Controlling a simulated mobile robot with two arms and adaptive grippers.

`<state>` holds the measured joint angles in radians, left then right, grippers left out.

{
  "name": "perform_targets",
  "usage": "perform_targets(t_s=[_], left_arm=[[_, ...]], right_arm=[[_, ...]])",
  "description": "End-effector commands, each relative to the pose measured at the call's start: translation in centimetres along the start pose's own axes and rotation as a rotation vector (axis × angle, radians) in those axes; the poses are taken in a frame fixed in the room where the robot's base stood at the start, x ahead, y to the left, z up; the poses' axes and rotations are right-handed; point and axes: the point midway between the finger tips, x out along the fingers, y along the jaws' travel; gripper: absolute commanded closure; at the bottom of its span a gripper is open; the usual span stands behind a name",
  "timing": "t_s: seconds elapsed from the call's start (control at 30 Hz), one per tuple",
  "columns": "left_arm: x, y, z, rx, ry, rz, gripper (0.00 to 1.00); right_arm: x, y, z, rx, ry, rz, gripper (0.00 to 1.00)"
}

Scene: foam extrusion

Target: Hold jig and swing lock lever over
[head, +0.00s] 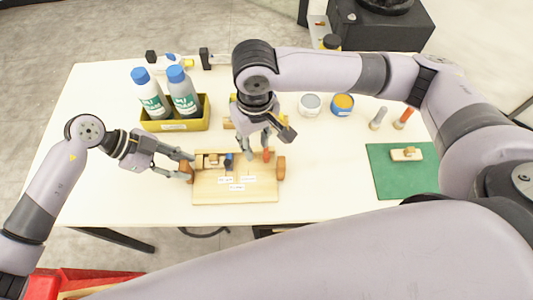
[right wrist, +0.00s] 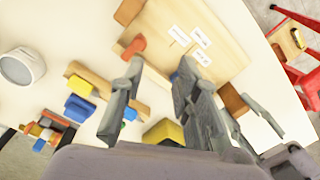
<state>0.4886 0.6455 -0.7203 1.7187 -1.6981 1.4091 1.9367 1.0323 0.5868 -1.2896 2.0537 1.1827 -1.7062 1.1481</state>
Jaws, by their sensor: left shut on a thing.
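The wooden jig (head: 235,188) lies near the front edge of the white table, with white labels on its board and a brown block at each end. My left gripper (head: 188,166) is shut on the left brown block (head: 186,175). A red lever knob (head: 267,155) stands at the jig's back right, and a small blue part (head: 228,160) is left of it. My right gripper (head: 249,155) is above the jig's back edge. In the right wrist view its fingers (right wrist: 160,68) are apart and empty, with the red knob (right wrist: 133,47) just beyond one fingertip; contact is unclear.
A yellow bin (head: 180,125) with two blue-capped bottles stands behind left. Two small tubs (head: 311,104) and two upright handled tools (head: 403,119) stand behind right. A green mat (head: 380,180) with a small wooden piece lies right. Table between jig and mat is clear.

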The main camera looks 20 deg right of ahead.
Motion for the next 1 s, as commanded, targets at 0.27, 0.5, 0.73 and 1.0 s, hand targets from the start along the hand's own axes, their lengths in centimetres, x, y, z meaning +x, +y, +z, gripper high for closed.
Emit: perform_targets(t_s=[0.27, 0.5, 0.73, 1.0], left_arm=[[0.5, 0.4, 0.5, -0.008, -0.009, 0.013, 1.00], [0.5, 0.5, 0.5, -0.008, -0.009, 0.013, 1.00], [0.5, 0.5, 0.5, -0.008, -0.008, 0.014, 1.00], [0.5, 0.5, 0.5, -0.008, -0.008, 0.014, 1.00]], right_arm=[[0.7, 2.8, 0.6, -0.010, 0.005, 0.041, 0.71], [3.5, 2.9, 0.5, -0.008, 0.005, 0.041, 0.71], [6.1, 2.9, 0.5, -0.010, 0.005, 0.040, 0.71], [7.2, 2.9, 0.5, -0.011, 0.007, 0.040, 0.71]])
